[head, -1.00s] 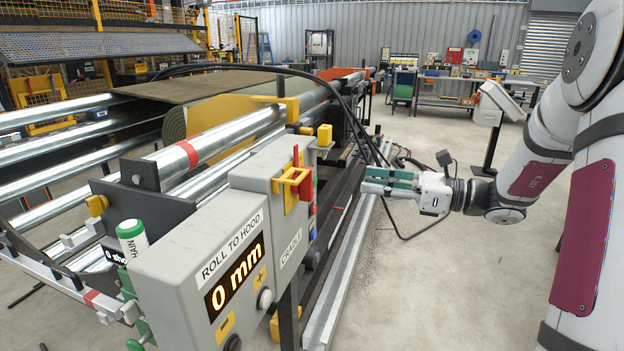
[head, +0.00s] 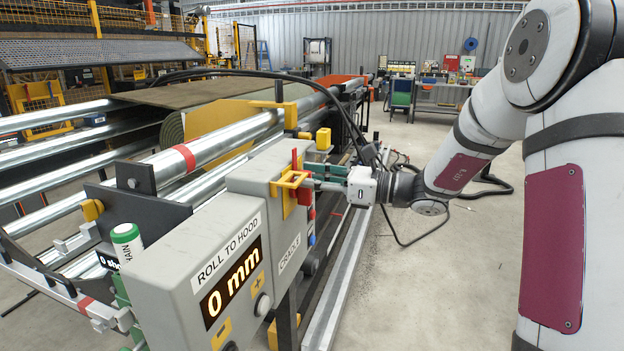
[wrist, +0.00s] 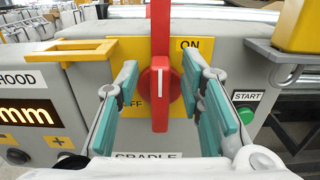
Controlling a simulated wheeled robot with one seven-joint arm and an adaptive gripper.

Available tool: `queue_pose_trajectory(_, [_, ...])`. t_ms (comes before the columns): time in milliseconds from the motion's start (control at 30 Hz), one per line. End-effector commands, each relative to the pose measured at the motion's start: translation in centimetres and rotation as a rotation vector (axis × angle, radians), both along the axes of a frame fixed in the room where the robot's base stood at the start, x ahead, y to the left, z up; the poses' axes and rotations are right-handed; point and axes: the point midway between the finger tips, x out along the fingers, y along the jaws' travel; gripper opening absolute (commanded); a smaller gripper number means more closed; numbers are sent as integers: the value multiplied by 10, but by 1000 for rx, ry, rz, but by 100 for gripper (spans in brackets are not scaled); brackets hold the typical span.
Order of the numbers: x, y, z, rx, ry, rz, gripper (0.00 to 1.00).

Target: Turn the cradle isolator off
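The cradle isolator is a red rotary handle (wrist: 160,88) on a yellow plate (wrist: 122,50) marked ON at upper right and OFF at lower left. The handle stands upright, its white line vertical. The CRADLE label (wrist: 147,155) is below it. In the head view the red handle (head: 295,160) shows on the side of the grey control box (head: 250,180). My gripper (wrist: 168,100) is open, its teal-padded fingers on either side of the handle, with gaps visible. In the head view my gripper (head: 318,178) is at the isolator, its fingertips partly hidden by a yellow bracket.
A yellow bracket (wrist: 72,50) juts out left of the handle. A green START button (wrist: 246,115) is to the right, below a grey bracket holding a yellow block (wrist: 302,25). The roll display (head: 233,283) is on the box's near face. Open floor (head: 440,265) lies at right.

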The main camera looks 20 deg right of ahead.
Motion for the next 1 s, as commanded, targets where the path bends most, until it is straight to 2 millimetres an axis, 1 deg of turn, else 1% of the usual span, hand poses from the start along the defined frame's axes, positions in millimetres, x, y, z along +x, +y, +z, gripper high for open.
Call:
queue_pose_trajectory(200, [0,0,0,0,0,0,35])
queue_pose_trajectory(233, [0,0,0,0,0,0,30])
queue_pose_trajectory(267, [0,0,0,0,0,0,24])
queue_pose_trajectory(300, [0,0,0,0,0,0,15])
queue_pose_trajectory(367, [0,0,0,0,0,0,1])
queue_pose_trajectory(767, [-1,1,0,-18,-23,1,0])
queue_pose_trajectory(1000, [-3,3,-2,-91,-125,1,0])
